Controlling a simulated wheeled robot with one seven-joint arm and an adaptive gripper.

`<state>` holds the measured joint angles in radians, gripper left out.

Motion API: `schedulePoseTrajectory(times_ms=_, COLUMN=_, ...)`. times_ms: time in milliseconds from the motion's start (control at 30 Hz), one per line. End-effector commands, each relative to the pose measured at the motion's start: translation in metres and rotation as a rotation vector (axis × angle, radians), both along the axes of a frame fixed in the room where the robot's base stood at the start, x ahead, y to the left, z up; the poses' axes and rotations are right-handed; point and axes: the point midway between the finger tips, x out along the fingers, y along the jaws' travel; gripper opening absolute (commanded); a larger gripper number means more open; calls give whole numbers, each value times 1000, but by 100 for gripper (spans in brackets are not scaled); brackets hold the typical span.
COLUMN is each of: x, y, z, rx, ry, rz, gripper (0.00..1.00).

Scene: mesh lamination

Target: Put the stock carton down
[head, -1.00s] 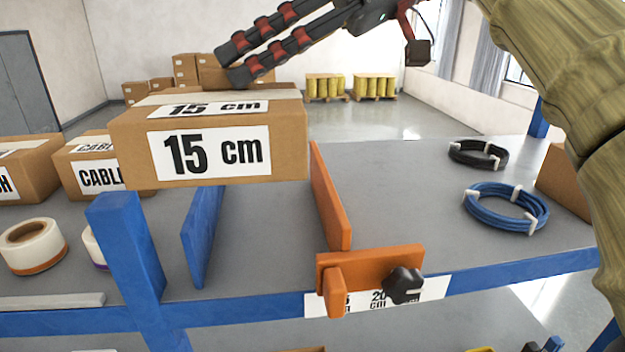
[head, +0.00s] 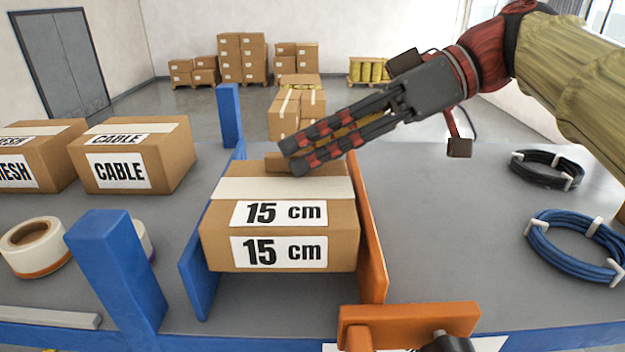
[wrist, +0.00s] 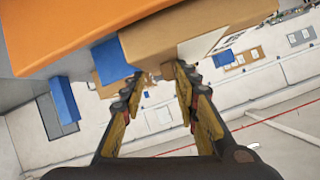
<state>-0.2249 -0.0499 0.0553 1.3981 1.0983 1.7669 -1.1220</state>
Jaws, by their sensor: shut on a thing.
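The stock carton (head: 280,242) is brown, with pale tape and two "15 cm" labels. In the head view it is upright between a blue divider (head: 198,262) on its left and an orange divider (head: 371,240) on its right. My gripper (head: 294,158) reaches in from the upper right and is shut on a small brown raised part (head: 283,166) on the carton's top. The wrist view shows my fingers (wrist: 160,72) at the carton (wrist: 165,32). The carton's underside is hidden, so I cannot tell whether it touches the shelf.
A blue post (head: 115,260) stands front left. CABLE (head: 150,160) and MESH (head: 40,160) cartons and a tape roll (head: 33,245) are on the left. An orange clamp bar (head: 410,325) is at the front edge. Black (head: 546,168) and blue (head: 577,245) coils lie right; shelf between is clear.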

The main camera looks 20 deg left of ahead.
Motion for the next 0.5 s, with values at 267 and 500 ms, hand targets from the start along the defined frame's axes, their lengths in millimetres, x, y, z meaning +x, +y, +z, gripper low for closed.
schedulePoseTrajectory(times_ms=267, x=-1, y=0, z=-24, rx=0, ry=2, rz=0, gripper=0)
schedulePoseTrajectory(times_ms=500, x=0, y=0, z=-52, rx=2, ry=0, rz=-1, gripper=0)
